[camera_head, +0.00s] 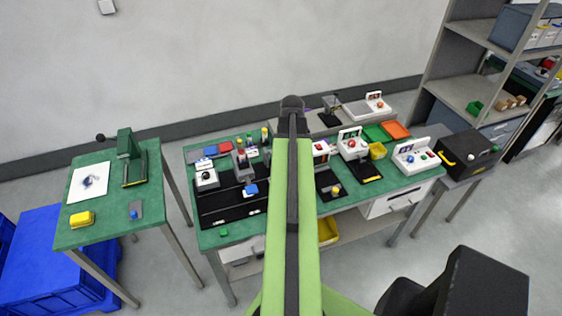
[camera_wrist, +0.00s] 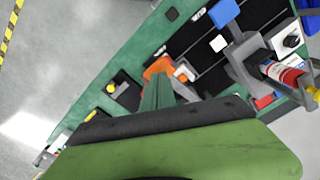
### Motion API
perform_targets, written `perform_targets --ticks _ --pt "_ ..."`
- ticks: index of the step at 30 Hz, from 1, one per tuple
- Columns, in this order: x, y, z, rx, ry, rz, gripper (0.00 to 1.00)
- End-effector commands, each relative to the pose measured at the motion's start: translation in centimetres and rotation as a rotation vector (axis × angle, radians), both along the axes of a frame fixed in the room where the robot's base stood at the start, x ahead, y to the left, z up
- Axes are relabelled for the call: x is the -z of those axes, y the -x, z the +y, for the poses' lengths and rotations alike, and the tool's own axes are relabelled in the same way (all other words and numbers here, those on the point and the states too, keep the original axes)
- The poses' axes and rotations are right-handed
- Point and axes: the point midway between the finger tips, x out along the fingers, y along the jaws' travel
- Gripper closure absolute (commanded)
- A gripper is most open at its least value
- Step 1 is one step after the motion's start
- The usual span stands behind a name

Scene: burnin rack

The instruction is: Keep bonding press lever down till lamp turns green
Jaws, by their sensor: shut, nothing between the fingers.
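A green upright press (camera_head: 127,146) stands on the left table. Its lever ends in a black ball (camera_head: 100,137), raised out to the left. A grey upright fixture (camera_head: 240,163) stands on the middle bench and shows at the right of the wrist view (camera_wrist: 242,62). I cannot tell for certain which is the bonding press, and I cannot make out its lamp. My gripper (camera_wrist: 159,72) is shut and empty above the middle bench, apart from the green press. In the head view my arm hides it.
The left table (camera_head: 85,238) holds a white sheet, a yellow block and a small grey piece. The middle bench (camera_head: 226,240) is crowded with white button boxes, black plates and trays. A black box (camera_head: 468,155) stands at right. Blue crates (camera_head: 70,270) lie below the left table.

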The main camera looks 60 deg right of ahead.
Motion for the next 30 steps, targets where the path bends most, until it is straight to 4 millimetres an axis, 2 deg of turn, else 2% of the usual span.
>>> perform_targets --ticks 11,30 --pt "0.1 0.0 0.0 0.000 0.000 0.000 1.00" --pt "1.6 0.0 0.1 -0.001 0.000 0.000 1.00"
